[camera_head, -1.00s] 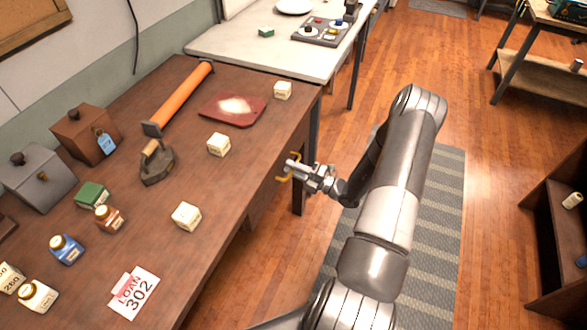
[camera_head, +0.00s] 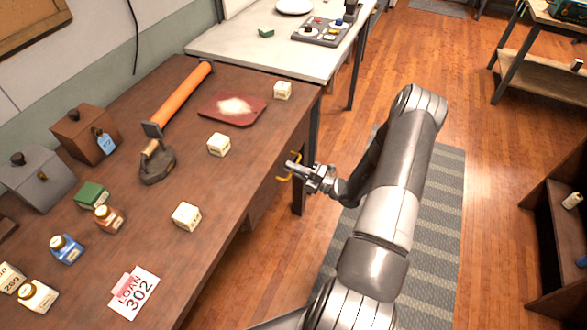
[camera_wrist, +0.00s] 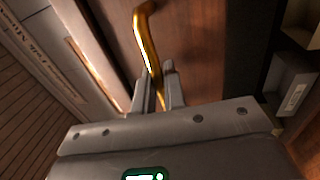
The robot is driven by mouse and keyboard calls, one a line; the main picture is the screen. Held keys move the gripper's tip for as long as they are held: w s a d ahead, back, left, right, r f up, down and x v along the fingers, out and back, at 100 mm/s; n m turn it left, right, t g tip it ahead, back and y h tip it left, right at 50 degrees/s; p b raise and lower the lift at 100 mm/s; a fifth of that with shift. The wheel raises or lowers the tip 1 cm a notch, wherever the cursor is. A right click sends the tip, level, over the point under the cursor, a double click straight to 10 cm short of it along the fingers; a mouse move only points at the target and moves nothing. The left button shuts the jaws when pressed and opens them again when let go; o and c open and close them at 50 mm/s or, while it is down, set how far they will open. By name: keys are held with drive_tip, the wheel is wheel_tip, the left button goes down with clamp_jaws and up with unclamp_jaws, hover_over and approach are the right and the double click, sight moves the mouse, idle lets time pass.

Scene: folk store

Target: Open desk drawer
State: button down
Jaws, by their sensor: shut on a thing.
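The brown wooden desk (camera_head: 240,174) runs along the left half of the head view. A brass-coloured drawer handle (camera_head: 284,179) shows at its right side, at my gripper's tip. In the wrist view the handle (camera_wrist: 146,42) is a bent golden bar on a reddish-brown drawer front (camera_wrist: 195,45). My gripper (camera_head: 292,168) is at the desk's side, below the top. In the wrist view my gripper's fingers (camera_wrist: 158,90) are closed around the lower part of the handle. The drawer's edges are mostly hidden, and I cannot tell how far it stands out.
On the desk are several cream cubes (camera_head: 186,216), an iron (camera_head: 157,162), an orange-handled tool (camera_head: 181,98), a red tray (camera_head: 214,104), bottles and a loan card (camera_head: 134,291). A white table (camera_head: 230,42) adjoins behind. A striped mat (camera_head: 440,235) covers floor beside my arm.

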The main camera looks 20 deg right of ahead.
drive_tip(key=r+v, duration=0.2)
drive_tip(key=v, duration=1.2)
drive_tip(key=r+v, duration=0.3)
drive_tip(key=v, duration=1.1)
drive_tip(key=shift+s+d, duration=0.25)
drive_tip(key=shift+s, duration=0.15)
drive_tip(key=c, duration=1.6)
unclamp_jaws()
drive_tip(key=shift+d, duration=0.15)
drive_tip(key=v, duration=1)
drive_tip(key=shift+s+d, duration=0.2)
drive_tip(key=shift+s, duration=0.05)
drive_tip(key=shift+f, duration=0.1)
